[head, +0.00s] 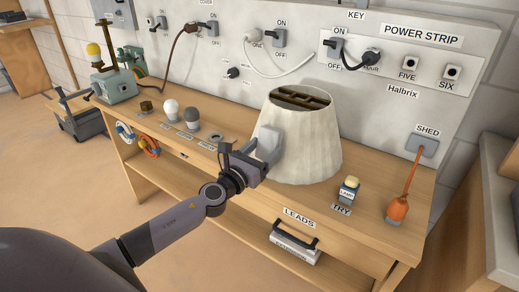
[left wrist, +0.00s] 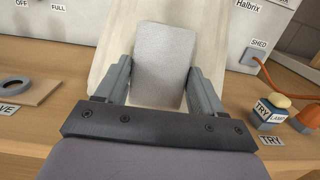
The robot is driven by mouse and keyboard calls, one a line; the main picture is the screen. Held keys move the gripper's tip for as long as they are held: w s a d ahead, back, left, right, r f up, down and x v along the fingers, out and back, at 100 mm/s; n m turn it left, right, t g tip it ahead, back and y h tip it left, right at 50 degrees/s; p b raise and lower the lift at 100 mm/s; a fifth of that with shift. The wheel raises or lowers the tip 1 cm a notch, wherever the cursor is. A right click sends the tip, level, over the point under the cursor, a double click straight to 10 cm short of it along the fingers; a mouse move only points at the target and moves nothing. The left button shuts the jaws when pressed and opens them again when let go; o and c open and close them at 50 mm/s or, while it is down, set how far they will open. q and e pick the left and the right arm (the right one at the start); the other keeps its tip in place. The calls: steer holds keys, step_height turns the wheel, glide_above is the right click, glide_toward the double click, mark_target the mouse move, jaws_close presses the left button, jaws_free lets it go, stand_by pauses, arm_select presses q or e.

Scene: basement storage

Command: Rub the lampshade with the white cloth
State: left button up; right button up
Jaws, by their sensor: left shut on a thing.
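The lampshade (head: 312,140) is cream, pleated and wider at the bottom, and stands upright on the wooden bench. My left gripper (head: 258,152) is at the lampshade's left front side, shut on the white cloth (head: 269,140), which looks like a pale folded pad. In the left wrist view the cloth (left wrist: 164,62) sits between the two fingers, with the lampshade (left wrist: 112,60) right behind it. The cloth overlaps the shade in both views; I cannot tell for sure whether they touch. My right gripper is not in view.
Bulbs (head: 171,109) stand on the bench left of the shade. A small TRY lamp block (head: 348,190) and an orange corded item (head: 397,208) stand to the right. The power strip panel (head: 400,60) with plugs and cords rises behind.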

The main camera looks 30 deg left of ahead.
arm_select(q)
steer(key=shift+w+a+f+b, duration=0.15)
steer(key=shift+a+b, duration=0.3)
steer(key=shift+a, duration=0.4)
steer(key=shift+w+a+b, duration=0.15)
steer(key=shift+a+b, duration=0.25)
steer(key=shift+a, duration=0.75)
steer(key=s+r+p, duration=0.2)
steer(key=s, duration=0.3)
steer(key=shift+s+a, duration=0.25)
steer(key=shift+s, duration=0.1)
steer(key=s, duration=0.1)
steer(key=s+r, duration=0.1)
steer(key=shift+s+a+p, duration=0.15)
steer(key=shift+s+p, duration=0.25)
